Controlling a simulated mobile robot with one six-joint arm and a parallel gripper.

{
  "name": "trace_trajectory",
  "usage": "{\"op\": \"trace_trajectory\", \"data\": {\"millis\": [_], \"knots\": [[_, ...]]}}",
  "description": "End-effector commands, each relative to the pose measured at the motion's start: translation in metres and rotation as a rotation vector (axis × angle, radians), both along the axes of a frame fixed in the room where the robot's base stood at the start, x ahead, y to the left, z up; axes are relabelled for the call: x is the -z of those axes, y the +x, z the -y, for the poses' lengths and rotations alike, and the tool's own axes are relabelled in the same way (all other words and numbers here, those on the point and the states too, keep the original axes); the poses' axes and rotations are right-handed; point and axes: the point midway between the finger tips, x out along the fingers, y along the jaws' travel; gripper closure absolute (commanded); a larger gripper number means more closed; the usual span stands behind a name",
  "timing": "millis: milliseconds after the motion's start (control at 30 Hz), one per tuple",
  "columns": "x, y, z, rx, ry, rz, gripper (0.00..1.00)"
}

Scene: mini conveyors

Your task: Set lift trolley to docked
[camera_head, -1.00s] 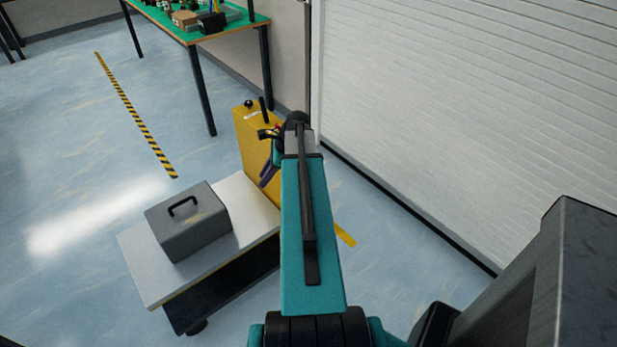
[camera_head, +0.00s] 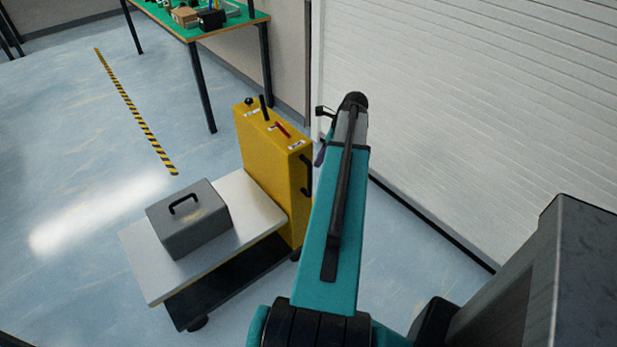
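The lift trolley has a flat light-grey platform (camera_head: 145,265) and an upright yellow column (camera_head: 270,165) at its far right end. On the column's top are a black ball knob (camera_head: 248,101), a black lever (camera_head: 264,108) and a red lever (camera_head: 283,129), with small white labels whose text is too small to read. A black handle (camera_head: 306,176) is on its right side. My gripper (camera_head: 322,135) is just right of the column, apart from the levers, mostly hidden behind my teal arm; its opening is unclear.
A grey case (camera_head: 190,230) with a black handle sits on the platform. A green-topped workbench (camera_head: 235,25) with boxes stands behind. A white slatted shutter (camera_head: 480,110) closes the right side. Floor to the left is clear, with a yellow-black stripe (camera_head: 135,110).

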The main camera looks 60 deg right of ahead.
Motion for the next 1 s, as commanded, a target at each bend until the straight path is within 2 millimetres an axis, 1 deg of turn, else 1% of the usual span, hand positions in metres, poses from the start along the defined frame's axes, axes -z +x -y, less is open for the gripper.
{"op": "trace_trajectory", "data": {"millis": [267,467,667,1000], "knots": [[0.002,0.002,-0.001,0.0,0.001,0.001,0.75],[0.012,0.006,-0.002,-0.002,0.002,0.001,0.75],[0.031,0.013,-0.004,-0.001,0.002,0.0,0.75],[0.068,0.028,-0.007,-0.001,0.002,0.0,0.75]]}}
